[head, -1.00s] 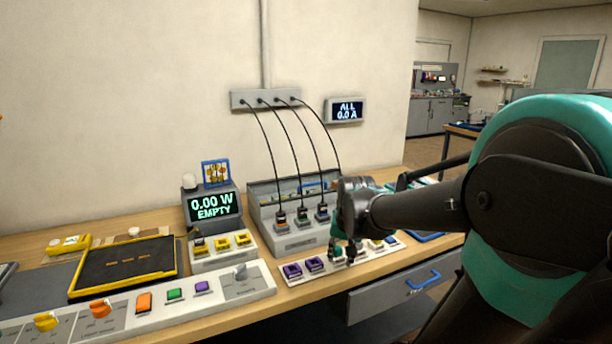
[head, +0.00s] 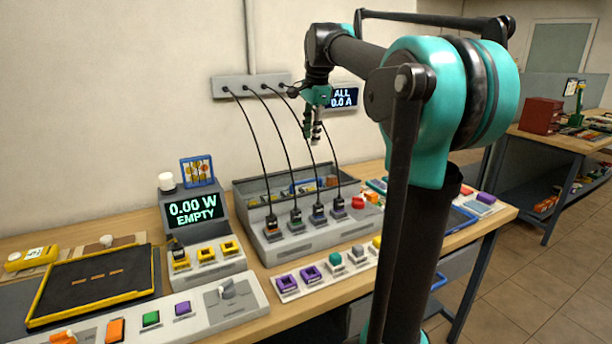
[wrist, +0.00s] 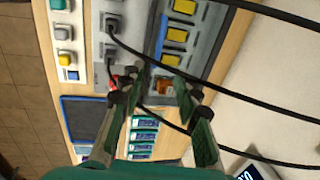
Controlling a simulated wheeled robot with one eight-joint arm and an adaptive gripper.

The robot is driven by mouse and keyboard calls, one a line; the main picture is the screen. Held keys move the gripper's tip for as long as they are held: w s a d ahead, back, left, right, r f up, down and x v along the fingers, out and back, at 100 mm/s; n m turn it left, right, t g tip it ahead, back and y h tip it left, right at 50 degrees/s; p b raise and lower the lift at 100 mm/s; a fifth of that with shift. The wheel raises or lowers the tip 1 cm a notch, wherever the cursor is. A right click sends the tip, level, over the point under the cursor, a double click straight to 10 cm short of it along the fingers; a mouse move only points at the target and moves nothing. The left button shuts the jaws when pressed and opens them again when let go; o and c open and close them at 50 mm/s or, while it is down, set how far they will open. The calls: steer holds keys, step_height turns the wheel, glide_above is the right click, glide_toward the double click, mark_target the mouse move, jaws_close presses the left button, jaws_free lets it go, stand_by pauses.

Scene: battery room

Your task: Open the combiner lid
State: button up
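The combiner appears to be the grey box (head: 300,246) on the bench, with several black cables plugged into its sloped front. Its rear part is a long compartment (head: 245,190) showing blue and yellow parts inside; I cannot tell whether a clear lid covers it. The box also shows in the wrist view (wrist: 205,50), with yellow blocks in the compartment. A red knob (head: 357,203) is at its right end. My gripper (head: 315,140) points down, raised above and behind the box near the cables. It is empty, its fingers (wrist: 158,85) spread apart in the wrist view.
Cables hang from a wall strip (head: 250,86) to the box, close to my gripper. A wall display (head: 343,97) reads 0.0 A. A meter (head: 196,209) reading 0.00 W stands left of the box. A strip of coloured buttons (head: 290,295) lies in front.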

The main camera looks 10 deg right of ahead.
mark_target(306, 181)
steer(key=w+f, duration=0.1)
steer(key=f, duration=0.9)
steer(key=w+a+f, duration=0.1)
steer(key=f, duration=0.4)
steer(key=shift+w, duration=0.35)
steer(key=shift+c, duration=0.5)
jaws_close()
